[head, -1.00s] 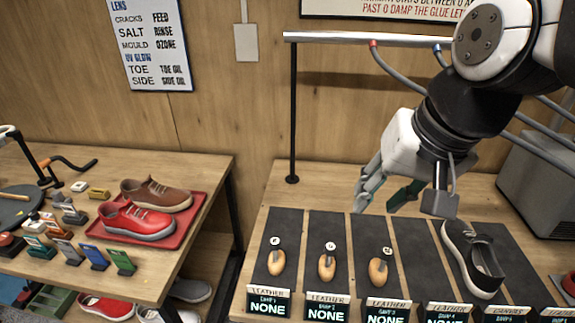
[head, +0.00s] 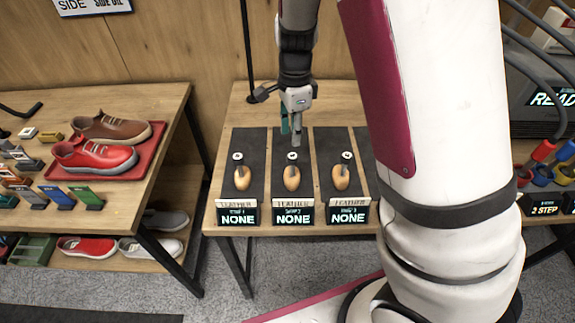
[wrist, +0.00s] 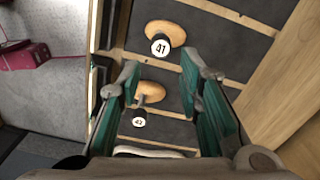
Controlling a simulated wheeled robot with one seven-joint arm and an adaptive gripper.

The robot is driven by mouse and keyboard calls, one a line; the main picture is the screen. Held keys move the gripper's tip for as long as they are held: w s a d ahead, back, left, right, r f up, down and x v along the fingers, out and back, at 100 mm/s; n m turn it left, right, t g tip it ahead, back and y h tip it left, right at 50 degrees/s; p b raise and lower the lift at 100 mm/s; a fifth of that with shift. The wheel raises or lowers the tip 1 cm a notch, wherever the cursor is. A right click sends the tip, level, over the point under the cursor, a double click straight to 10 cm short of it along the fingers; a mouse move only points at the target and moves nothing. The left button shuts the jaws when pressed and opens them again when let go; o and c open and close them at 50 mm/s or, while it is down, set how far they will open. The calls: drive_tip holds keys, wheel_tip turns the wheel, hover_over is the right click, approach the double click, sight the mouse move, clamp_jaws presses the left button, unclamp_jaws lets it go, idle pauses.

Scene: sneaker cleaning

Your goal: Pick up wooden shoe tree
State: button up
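Three wooden shoe trees with dark stems and round white tags lie in a row on dark mats: left (head: 242,178), middle (head: 291,178) and right (head: 341,178). My gripper (head: 291,126) is above the far part of the middle mat, behind the middle tree and apart from it. The wrist view shows my gripper (wrist: 161,72) open and empty, with teal pads apart. In that view one shoe tree (wrist: 152,89) shows between the fingers, and another tagged 41 (wrist: 168,31) lies beyond the fingertips. The third is not clearly visible there.
Leather signs and displays reading NONE (head: 293,219) stand along the bench's front edge. A left table (head: 150,198) holds a red tray (head: 152,160) with a red shoe and a brown shoe. My own white arm hides the bench's right part. A black post (head: 247,50) stands behind.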

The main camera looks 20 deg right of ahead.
sight(292, 176)
wheel_tip(292, 176, down, 14)
drive_tip(key=shift+f, duration=0.15)
idle(0.6)
clamp_jaws()
